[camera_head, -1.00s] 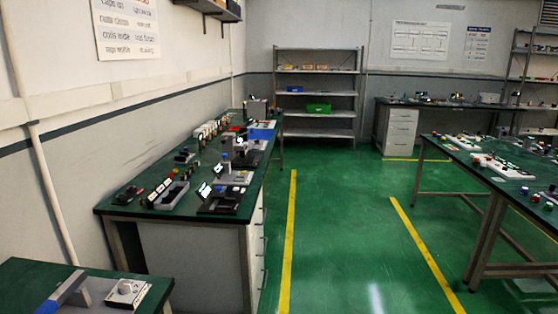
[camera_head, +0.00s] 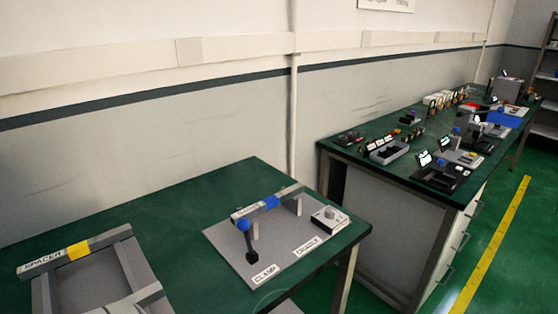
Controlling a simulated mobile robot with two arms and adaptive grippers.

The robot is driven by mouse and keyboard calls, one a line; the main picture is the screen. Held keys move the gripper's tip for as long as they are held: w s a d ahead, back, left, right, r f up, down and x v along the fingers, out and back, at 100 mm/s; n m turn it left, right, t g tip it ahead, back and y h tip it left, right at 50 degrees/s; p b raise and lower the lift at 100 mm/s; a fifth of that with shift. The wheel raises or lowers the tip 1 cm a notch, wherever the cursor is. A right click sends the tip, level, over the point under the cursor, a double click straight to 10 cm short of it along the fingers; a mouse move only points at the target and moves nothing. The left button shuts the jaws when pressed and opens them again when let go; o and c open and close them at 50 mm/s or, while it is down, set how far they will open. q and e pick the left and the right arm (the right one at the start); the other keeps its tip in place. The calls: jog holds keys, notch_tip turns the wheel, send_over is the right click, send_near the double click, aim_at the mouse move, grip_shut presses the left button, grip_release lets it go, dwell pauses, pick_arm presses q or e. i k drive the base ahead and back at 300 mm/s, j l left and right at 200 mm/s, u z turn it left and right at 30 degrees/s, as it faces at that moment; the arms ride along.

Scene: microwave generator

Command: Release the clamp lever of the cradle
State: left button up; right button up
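The cradle (camera_head: 287,206) stands on a grey base plate (camera_head: 240,262) on the near green table, with a bar held on grey posts and a blue band around its middle. A clamp lever (camera_head: 245,233) with a blue knob on a dark stem stands at the left end of the cradle, behind the "CLAMP" label (camera_head: 265,273). The "CRADLE" label (camera_head: 313,246) lies to its right. The lever looks roughly upright; I cannot tell its clamp state. Neither of my grippers is in view.
A grey spacer frame (camera_head: 72,253) with a yellow band sits at the left of the same table. A small grey box with a knob (camera_head: 330,218) stands at the plate's right. A longer bench (camera_head: 405,187) with several devices stands beyond. Green floor is open at right.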

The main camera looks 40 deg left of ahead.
aim_at(243, 224)
jog(key=u, duration=1.65)
